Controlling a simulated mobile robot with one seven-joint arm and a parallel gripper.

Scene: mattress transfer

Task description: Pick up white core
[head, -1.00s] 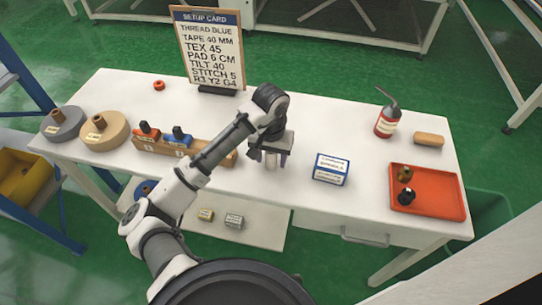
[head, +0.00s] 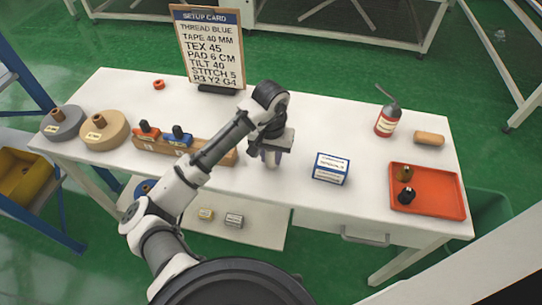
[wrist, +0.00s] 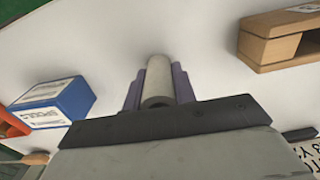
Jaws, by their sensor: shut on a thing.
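The white core (wrist: 158,82) is a small pale cylinder with a hollow end, seen between the purple-grey fingers in the wrist view. My gripper (wrist: 158,88) is shut on it, with one finger against each side. In the head view my gripper (head: 271,160) points down at the middle of the white table (head: 310,125), and the core shows only as a pale sliver between the fingers. I cannot tell whether the core still touches the table.
A blue and white box (head: 331,169) stands to the right of my gripper. A wooden rack (head: 222,157) with orange and blue items is to the left. A red tray (head: 440,205) and an extinguisher-shaped bottle (head: 387,120) are farther right. The setup card (head: 209,48) stands behind.

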